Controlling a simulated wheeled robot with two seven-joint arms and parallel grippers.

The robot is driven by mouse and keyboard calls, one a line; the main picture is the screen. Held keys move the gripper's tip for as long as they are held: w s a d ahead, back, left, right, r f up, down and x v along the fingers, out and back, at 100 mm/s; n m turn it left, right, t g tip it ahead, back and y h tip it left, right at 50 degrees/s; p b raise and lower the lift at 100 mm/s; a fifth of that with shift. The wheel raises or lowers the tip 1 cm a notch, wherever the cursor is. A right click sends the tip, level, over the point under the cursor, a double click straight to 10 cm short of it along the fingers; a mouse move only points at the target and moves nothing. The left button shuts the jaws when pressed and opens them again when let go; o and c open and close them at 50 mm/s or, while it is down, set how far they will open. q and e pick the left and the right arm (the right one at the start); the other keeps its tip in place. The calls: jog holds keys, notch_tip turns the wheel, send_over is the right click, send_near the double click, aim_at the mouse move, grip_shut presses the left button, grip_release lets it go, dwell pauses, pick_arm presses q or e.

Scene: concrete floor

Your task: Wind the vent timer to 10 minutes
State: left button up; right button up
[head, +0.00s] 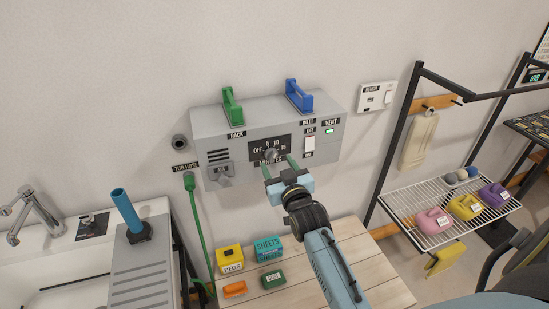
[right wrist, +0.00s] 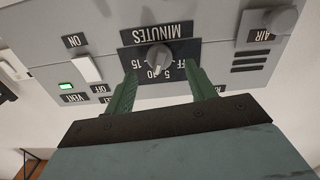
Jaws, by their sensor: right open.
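The vent timer is a grey round knob (head: 270,155) on a black dial plate marked OFF, 5, 10, 15, with a MINUTES label below. The knob also shows, upside down, in the right wrist view (right wrist: 158,57); its ridge seems to point near the 5 and 10 marks, but I cannot tell exactly which. My right gripper (head: 279,166) is open, its two green fingers reaching toward the dial. In the right wrist view the fingers (right wrist: 163,92) stand on either side of the knob, apart from it, with nothing between them. My left gripper is not in view.
The grey panel (head: 227,128) on the wall carries a lit green VENT lamp (head: 329,131), a white switch (head: 309,145), an AIR knob (head: 222,180), and green (head: 232,106) and blue (head: 299,96) handles on top. A wooden table (head: 345,257) with small boxes lies below.

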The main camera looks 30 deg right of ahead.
aim_at(274, 157)
jog(key=shift+x, duration=1.7)
jog(key=c, duration=1)
jog(key=shift+o, duration=0.2)
jog(key=shift+m+p, duration=0.35)
jog(key=shift+m, duration=0.25)
jog(key=o, duration=1)
jog(key=shift+c, duration=0.2)
jog(key=b+v, duration=0.1)
jog(key=v, duration=1.2)
jog(key=shift+s, duration=0.25)
